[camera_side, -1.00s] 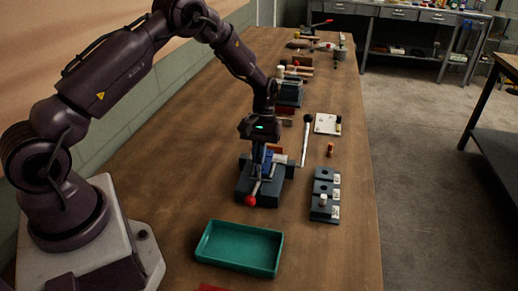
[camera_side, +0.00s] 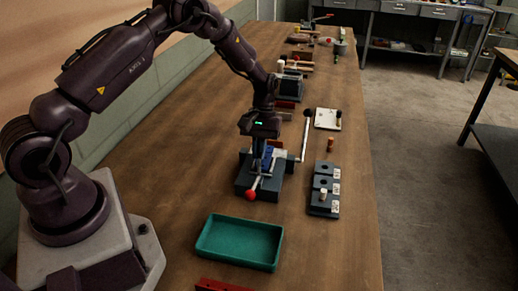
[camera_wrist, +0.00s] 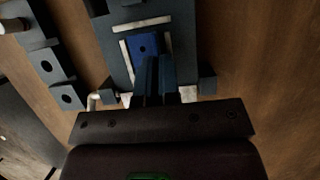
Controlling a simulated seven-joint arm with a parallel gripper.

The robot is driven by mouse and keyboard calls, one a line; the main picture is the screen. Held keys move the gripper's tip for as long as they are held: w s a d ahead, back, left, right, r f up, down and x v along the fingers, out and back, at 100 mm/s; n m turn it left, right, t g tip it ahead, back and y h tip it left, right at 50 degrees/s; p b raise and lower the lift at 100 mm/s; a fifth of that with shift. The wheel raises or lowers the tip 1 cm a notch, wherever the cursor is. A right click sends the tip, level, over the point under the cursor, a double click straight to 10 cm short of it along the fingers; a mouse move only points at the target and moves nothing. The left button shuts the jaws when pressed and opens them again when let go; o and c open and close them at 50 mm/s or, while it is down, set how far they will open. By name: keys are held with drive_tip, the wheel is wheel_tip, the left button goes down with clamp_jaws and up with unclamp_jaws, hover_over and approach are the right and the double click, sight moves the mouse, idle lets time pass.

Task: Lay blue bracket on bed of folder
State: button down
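The folder (camera_side: 243,186) is a dark blue-grey block with a red-knobbed lever at its front, standing mid-bench in the side view. Its bed (camera_wrist: 115,62), marked with pale strips, also shows in the wrist view. The blue bracket (camera_wrist: 143,44) is a small blue plate with a hole, between the pale strips at the bed. My gripper (camera_wrist: 157,62) points down over the folder, its fingers close together at the bracket's near end, and seems shut on it. The fingers hide that end. I cannot tell whether the bracket rests fully on the bed.
A green tray (camera_side: 240,264) lies in front of the folder. Dark blocks with holes (camera_side: 324,187) stand to the right, one carrying a pale peg. A white plate (camera_side: 327,119) and a small brown cylinder (camera_side: 330,145) lie behind them. More tools line the back of the bench.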

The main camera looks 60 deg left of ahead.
drive_tip(key=shift+f, duration=0.35)
drive_tip(key=c, duration=1.3)
unclamp_jaws()
drive_tip(key=shift+o, duration=0.2)
drive_tip(key=v, duration=1.3)
drive_tip(key=s+d+r+m+t+y, duration=0.1)
drive_tip(key=s+d+r+m+t, duration=0.3)
drive_tip(key=s+r, duration=0.5)
drive_tip(key=s+d+r+m+t+y, duration=0.2)
drive_tip(key=s+d+r, duration=0.6)
drive_tip(key=s, duration=0.9)
drive_tip(key=r+m+t, duration=0.1)
drive_tip(key=m+t, duration=0.1)
drive_tip(key=m, duration=0.1)
drive_tip(key=shift+t, duration=0.4)
